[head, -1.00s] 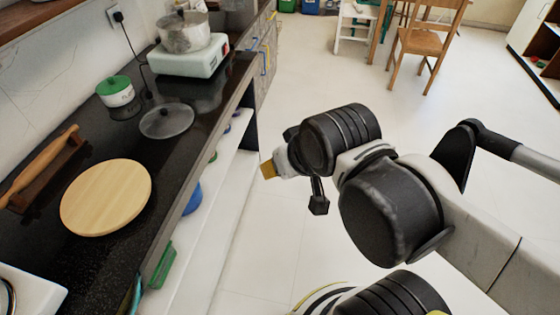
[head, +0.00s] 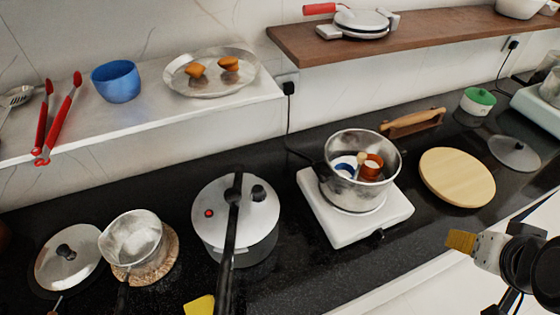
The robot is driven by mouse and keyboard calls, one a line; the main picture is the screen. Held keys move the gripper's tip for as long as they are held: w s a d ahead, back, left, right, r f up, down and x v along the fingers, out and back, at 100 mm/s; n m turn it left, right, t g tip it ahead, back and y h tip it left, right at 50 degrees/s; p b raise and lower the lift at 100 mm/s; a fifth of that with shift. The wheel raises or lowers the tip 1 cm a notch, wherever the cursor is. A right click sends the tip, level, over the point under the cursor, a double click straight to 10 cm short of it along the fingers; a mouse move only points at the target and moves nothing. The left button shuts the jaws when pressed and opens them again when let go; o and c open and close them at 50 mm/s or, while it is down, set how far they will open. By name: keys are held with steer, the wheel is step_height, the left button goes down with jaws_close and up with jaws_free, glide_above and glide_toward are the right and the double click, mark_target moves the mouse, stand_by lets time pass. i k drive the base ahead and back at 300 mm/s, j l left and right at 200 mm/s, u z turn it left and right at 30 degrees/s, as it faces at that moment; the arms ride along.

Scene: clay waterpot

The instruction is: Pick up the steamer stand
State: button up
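I cannot pick out a steamer stand with certainty. A steel pot (head: 384,142) on a white hot plate (head: 345,225) holds small orange, white and blue items, and its bottom is partly hidden. A round metal plate (head: 205,88) with orange-brown pieces on it lies on the white shelf. A small steel pot (head: 132,237) sits on a round cork-like mat (head: 152,272) at the lower left. My gripper (head: 460,242) is at the right edge, in front of the counter and apart from all these. Its yellow tip shows nothing held, and its opening cannot be made out.
A pressure cooker (head: 236,215) with a long black handle stands mid-counter. A round wooden board (head: 457,177), a glass lid (head: 513,152) and a green-lidded pot (head: 477,101) are at the right. A wooden shelf (head: 400,36) overhangs the counter. Black counter shows between items.

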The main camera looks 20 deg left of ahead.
mark_target(358, 170)
steer(key=k+j, duration=0.1)
steer(key=j, duration=0.4)
steer(key=k+j+u, duration=0.1)
steer(key=j, duration=0.45)
steer(key=k+j+z, duration=0.2)
steer(key=z, duration=0.25)
steer(key=k+j+z, duration=0.15)
steer(key=z, duration=0.3)
steer(key=k+z, duration=0.25)
steer(key=z, duration=0.2)
